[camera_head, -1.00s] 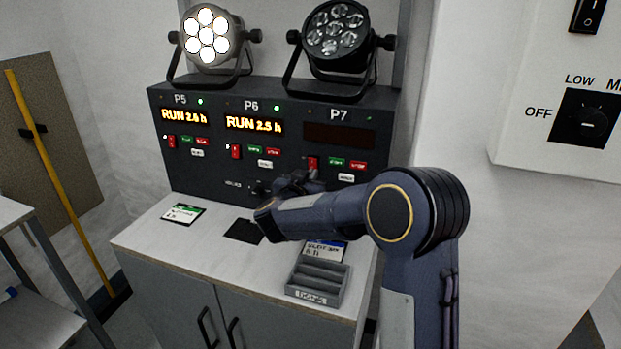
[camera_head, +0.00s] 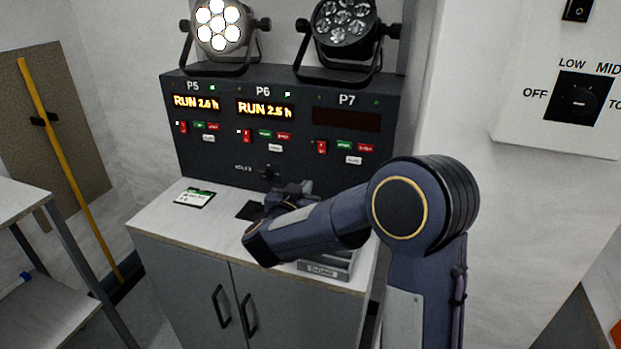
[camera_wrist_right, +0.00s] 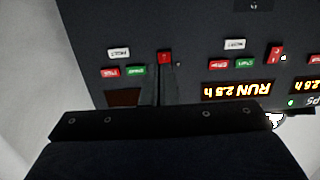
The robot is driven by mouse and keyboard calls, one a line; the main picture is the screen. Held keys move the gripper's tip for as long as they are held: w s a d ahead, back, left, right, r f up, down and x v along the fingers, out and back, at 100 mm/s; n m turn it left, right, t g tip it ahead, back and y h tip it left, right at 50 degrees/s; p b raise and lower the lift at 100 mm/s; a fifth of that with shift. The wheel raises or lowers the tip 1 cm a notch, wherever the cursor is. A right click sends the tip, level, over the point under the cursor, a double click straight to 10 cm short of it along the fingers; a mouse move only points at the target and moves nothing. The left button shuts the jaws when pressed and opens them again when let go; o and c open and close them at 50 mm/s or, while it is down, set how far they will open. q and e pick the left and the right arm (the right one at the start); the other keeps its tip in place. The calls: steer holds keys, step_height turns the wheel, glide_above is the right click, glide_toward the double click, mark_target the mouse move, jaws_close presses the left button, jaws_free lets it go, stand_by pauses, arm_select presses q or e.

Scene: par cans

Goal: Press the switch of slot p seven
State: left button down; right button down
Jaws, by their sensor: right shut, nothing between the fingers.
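The P7 slot is the right one on the dark panel. Its red switch (camera_head: 321,147) shows clear of my arm in the head view, and its display (camera_head: 346,118) is dark. The lamp above P7 (camera_head: 344,22) is unlit. My right gripper (camera_head: 292,192) is below the switch and in front of the panel, partly hidden by my forearm. In the right wrist view, which is upside down, the shut, empty fingers (camera_wrist_right: 167,82) point toward the red P7 switch (camera_wrist_right: 164,57). I cannot tell the gap there. My left gripper is not in view.
P5 (camera_head: 196,102) and P6 (camera_head: 265,108) displays are lit and read RUN. Green and red buttons sit close beside the P7 switch. A grey tray (camera_head: 325,270) and a card (camera_head: 195,197) are on the cabinet top. A wall box with a dial (camera_head: 578,99) is at right.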

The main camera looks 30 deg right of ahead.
steer(key=shift+f+v, duration=0.25)
steer(key=shift+v, duration=0.75)
steer(key=s+a+r+n+t+y+p, duration=0.45)
steer(key=s+a+r+y+p, duration=0.2)
steer(key=r+y, duration=0.5)
steer(key=s+a+f+n+g+y+p, duration=0.1)
steer(key=s+f+g, duration=0.3)
steer(key=s, duration=0.8)
steer(key=s+a+f+n+g+y+p, duration=0.2)
steer(key=s+a+f+g+y, duration=0.2)
steer(key=s, duration=0.8)
steer(key=shift+s+f+g, duration=0.2)
steer(key=shift+f+g, duration=0.05)
steer(key=shift+g, duration=0.7)
